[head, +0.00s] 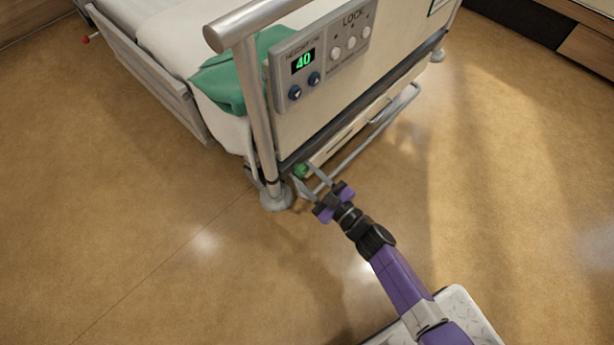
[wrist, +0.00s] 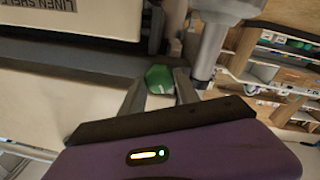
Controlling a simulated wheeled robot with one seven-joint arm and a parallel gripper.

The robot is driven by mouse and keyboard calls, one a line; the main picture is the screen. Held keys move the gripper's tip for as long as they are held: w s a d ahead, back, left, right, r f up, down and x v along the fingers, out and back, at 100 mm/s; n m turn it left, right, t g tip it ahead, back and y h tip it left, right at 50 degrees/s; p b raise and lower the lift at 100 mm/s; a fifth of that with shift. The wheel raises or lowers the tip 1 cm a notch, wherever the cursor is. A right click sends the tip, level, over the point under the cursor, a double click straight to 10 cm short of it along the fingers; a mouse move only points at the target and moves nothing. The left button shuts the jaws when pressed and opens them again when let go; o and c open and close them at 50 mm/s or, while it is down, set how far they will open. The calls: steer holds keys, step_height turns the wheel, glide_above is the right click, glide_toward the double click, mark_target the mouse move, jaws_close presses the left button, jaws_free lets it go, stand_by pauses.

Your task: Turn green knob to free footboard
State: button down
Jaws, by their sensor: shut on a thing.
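The green knob (head: 301,171) sits low on the bed's end, near the left corner post. It also shows in the wrist view (wrist: 158,78), with a white mark on its face. My gripper (head: 306,180) reaches it from the front right, and its two fingers (wrist: 160,94) are shut on the knob, one on each side. The footboard (head: 345,90) stands upright above the knob and carries a control panel reading 40.
A metal post (head: 262,130) with a round foot (head: 277,198) stands just left of the knob. A grey rail (head: 370,137) runs low along the bed's end to the right. A green cloth (head: 235,85) lies on the bed. The floor in front is clear.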

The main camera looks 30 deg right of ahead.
steer(key=n+b, duration=0.1)
steer(key=n, duration=0.2)
steer(key=n+b, duration=0.1)
steer(key=n, duration=0.2)
steer(key=shift+f+n+y, duration=0.2)
steer(key=shift+n+y, duration=0.2)
steer(key=n+b, duration=0.2)
steer(key=n, duration=0.3)
steer(key=shift+d+y, duration=0.1)
steer(key=shift+y, duration=0.2)
steer(key=shift+n, duration=0.5)
steer(key=c, duration=0.9)
jaws_free()
steer(key=shift+r, duration=0.1)
steer(key=shift+s, duration=0.1)
steer(key=p+v, duration=0.2)
steer(key=v, duration=0.5)
steer(key=shift+s, duration=0.35)
